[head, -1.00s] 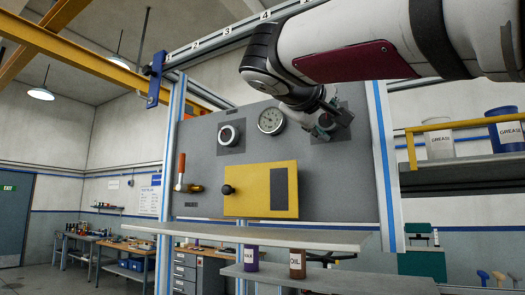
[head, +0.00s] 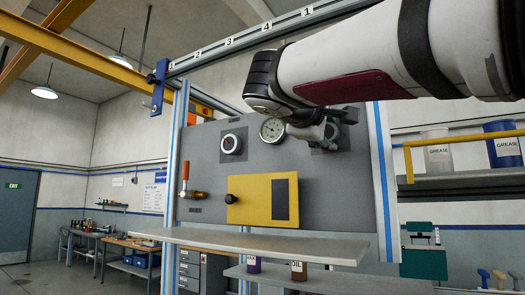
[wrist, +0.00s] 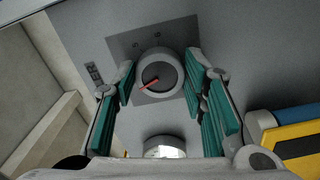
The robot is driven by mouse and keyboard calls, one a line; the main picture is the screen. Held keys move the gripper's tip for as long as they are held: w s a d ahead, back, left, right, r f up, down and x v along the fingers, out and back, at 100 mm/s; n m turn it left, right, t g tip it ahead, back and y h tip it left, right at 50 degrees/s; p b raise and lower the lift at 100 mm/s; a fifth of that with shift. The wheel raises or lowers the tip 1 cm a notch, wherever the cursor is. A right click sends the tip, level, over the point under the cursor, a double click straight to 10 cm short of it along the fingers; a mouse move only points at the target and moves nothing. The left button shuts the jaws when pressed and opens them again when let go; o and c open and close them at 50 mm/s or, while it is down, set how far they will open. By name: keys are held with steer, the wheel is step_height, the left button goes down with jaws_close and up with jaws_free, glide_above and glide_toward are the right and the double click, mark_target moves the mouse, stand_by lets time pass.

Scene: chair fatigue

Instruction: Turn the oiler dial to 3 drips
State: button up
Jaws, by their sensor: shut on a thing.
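The oiler dial (wrist: 160,68) is a round grey knob with a red pointer on a dark square plate (wrist: 125,47). In the wrist view the pointer aims toward the lower left; the small marks around the dial are too faint to read surely. My gripper (wrist: 162,72) has its teal-padded fingers on either side of the dial, shut on it. In the head view my gripper (head: 327,131) is at the upper right of the grey panel (head: 210,180) and hides most of the dial.
A white-faced gauge (head: 272,130) sits just left of my gripper. Another round knob (head: 231,144), a red-handled valve (head: 184,172) and a yellow box (head: 250,200) are on the panel. A shelf (head: 255,243) juts out below.

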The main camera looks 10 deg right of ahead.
steer(key=shift+f, duration=0.1)
steer(key=o, duration=1.2)
steer(key=shift+c, duration=0.2)
steer(key=v, duration=1.2)
